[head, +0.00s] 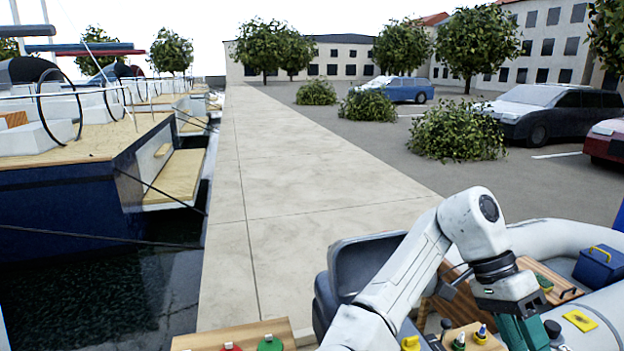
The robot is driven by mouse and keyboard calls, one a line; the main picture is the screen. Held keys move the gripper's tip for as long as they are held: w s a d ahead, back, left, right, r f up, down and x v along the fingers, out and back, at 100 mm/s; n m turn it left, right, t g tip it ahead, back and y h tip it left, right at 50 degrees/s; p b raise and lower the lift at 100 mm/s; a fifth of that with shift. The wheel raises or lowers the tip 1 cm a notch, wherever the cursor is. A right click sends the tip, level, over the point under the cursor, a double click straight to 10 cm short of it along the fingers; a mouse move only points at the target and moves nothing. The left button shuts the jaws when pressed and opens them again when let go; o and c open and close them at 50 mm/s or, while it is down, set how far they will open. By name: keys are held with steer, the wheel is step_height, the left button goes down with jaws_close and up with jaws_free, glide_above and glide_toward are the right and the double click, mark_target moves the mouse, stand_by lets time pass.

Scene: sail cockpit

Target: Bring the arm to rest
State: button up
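My arm (400,274) rises from the bottom edge, bends at a high elbow and slopes down to the right. My gripper (524,334), with teal parts, points downward at the bottom right. Its fingertips are cut off by the bottom edge, so I cannot see whether it is open or holds anything. It hangs in front of a grey inflatable boat (540,238), beside a wooden block with small bottles (480,333).
A wooden board (240,338) with a red and a green knob lies at the bottom. A blue box (599,264) with a yellow handle sits at right. A pale quay (290,195) runs ahead, with moored boats (85,190) left and parked cars (550,112) right.

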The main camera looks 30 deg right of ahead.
steer(key=s+d+f+n+t+h, duration=0.2)
steer(key=d+f+n+h, duration=0.2)
steer(key=d+f+h, duration=0.2)
step_height(320, 180, down, 8)
steer(key=w+a+r+n+t+h+b, duration=0.1)
steer(key=w+a+n+t+h, duration=0.15)
steer(key=n+t, duration=0.35)
steer(key=s+a+f+n+y, duration=0.2)
steer(key=a+f+n, duration=0.1)
steer(key=a+f, duration=0.2)
steer(key=s+a+f+n+y, duration=0.2)
steer(key=a+f, duration=0.4)
steer(key=a, duration=0.4)
steer(key=s+a+f+n+t+y, duration=0.1)
steer(key=s+a+f+n+y, duration=0.1)
steer(key=a+f+n+y, duration=0.2)
steer(key=a+f+n+b, duration=0.1)
steer(key=a+f+n, duration=0.1)
steer(key=a, duration=0.2)
steer(key=shift+s+f, duration=0.25)
